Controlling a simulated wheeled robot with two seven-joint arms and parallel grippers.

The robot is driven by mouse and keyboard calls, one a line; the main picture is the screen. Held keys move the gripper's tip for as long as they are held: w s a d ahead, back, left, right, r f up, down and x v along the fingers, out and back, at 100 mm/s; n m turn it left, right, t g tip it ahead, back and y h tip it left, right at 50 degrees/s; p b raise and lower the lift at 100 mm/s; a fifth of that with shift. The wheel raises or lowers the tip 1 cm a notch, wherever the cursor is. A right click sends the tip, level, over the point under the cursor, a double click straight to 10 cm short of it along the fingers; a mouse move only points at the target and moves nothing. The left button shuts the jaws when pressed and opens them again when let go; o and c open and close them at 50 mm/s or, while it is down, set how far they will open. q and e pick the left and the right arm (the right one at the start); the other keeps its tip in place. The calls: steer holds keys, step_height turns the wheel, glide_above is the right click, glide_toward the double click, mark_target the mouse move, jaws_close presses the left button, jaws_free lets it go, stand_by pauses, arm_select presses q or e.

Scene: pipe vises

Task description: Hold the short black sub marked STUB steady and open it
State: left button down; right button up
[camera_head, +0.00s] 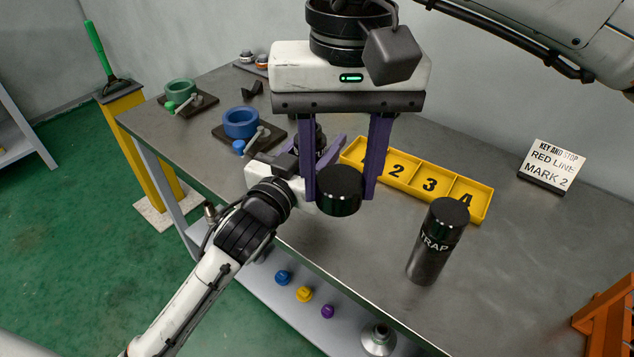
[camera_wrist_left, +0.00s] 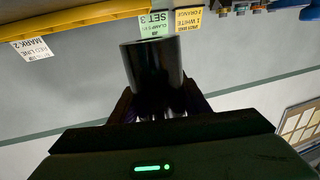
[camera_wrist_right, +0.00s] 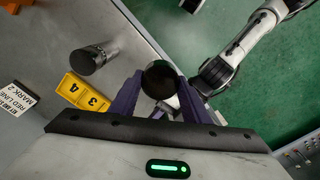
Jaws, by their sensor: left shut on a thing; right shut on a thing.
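A short black cylinder (camera_head: 339,195) is held above the front part of the bench; no marking on it is readable. My right gripper (camera_head: 342,180) reaches it with two long purple fingers, one on each side, and is shut on it. The right wrist view shows its round dark end (camera_wrist_right: 159,80) between the fingers. My left gripper (camera_head: 318,155) comes in from the left, partly hidden behind the right fingers. In the left wrist view the black cylinder (camera_wrist_left: 154,72) sits between the left fingers, which are shut on it.
A taller black cylinder marked TRAP (camera_head: 430,245) stands on the bench, right of the grippers. A yellow numbered tray (camera_head: 480,207) lies behind. A blue vise (camera_head: 241,123) and green vise (camera_head: 180,88) are at left. A RED LINE MARK 2 sign (camera_head: 551,166) stands at right.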

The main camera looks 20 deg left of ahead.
arm_select(q)
steer(key=shift+f+b, duration=0.55)
steer(key=shift+f, duration=2.5)
steer(key=shift+f, duration=0.1)
steer(key=shift+f, duration=0.15)
steer(key=c, duration=1)
jaws_free()
